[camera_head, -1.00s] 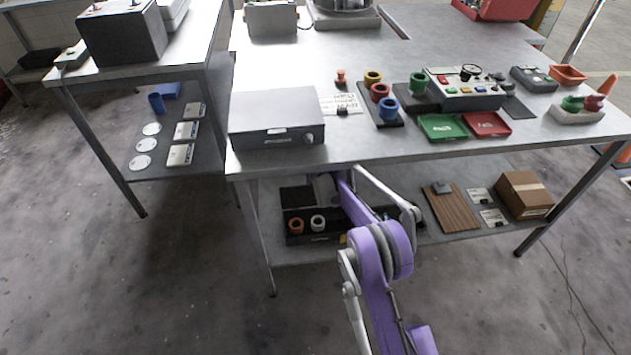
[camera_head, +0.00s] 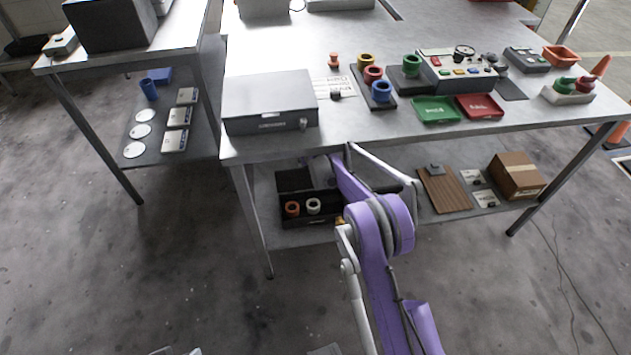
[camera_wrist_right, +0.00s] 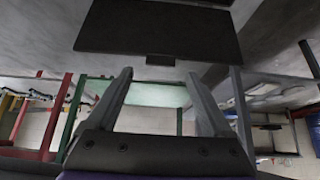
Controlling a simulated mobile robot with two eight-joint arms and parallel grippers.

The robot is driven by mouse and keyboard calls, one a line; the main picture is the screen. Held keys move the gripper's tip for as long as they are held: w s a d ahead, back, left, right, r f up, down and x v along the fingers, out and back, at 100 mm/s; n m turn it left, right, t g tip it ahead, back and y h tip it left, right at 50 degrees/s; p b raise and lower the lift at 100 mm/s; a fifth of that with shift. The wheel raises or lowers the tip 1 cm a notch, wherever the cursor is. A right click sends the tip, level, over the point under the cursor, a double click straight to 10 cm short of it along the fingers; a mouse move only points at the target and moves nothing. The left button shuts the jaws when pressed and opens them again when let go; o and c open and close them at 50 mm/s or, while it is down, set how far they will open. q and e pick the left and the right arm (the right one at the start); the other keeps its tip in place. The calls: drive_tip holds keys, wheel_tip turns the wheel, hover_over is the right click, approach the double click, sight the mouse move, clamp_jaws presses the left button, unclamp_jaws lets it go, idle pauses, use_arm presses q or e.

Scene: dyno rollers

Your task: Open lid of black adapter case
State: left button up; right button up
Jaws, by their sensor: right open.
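The black adapter case (camera_head: 296,221) stands on the lower shelf under the main table. An orange ring (camera_head: 291,209) and a white ring (camera_head: 313,206) show inside it, with a dark panel behind them. My purple right arm reaches under the tabletop over the case's right part, which it hides. In the head view the tabletop and arm hide most of my right gripper. In the right wrist view my right gripper (camera_wrist_right: 160,95) is open and empty. Beyond its fingertips is a dark flat panel (camera_wrist_right: 155,30) with a small tab, probably the case's lid. My left gripper is out of view.
The tabletop edge (camera_head: 400,134) overhangs the shelf. A grey box (camera_head: 270,98) sits above the case. A brown board (camera_head: 442,190) and a cardboard box (camera_head: 516,176) lie right on the shelf.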

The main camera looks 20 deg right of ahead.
drive_tip(key=s+a+p, duration=0.1)
drive_tip(key=s+a, duration=0.1)
drive_tip(key=s, duration=0.9)
drive_tip(key=shift+s+a, duration=0.3)
drive_tip(key=shift+a, duration=0.1)
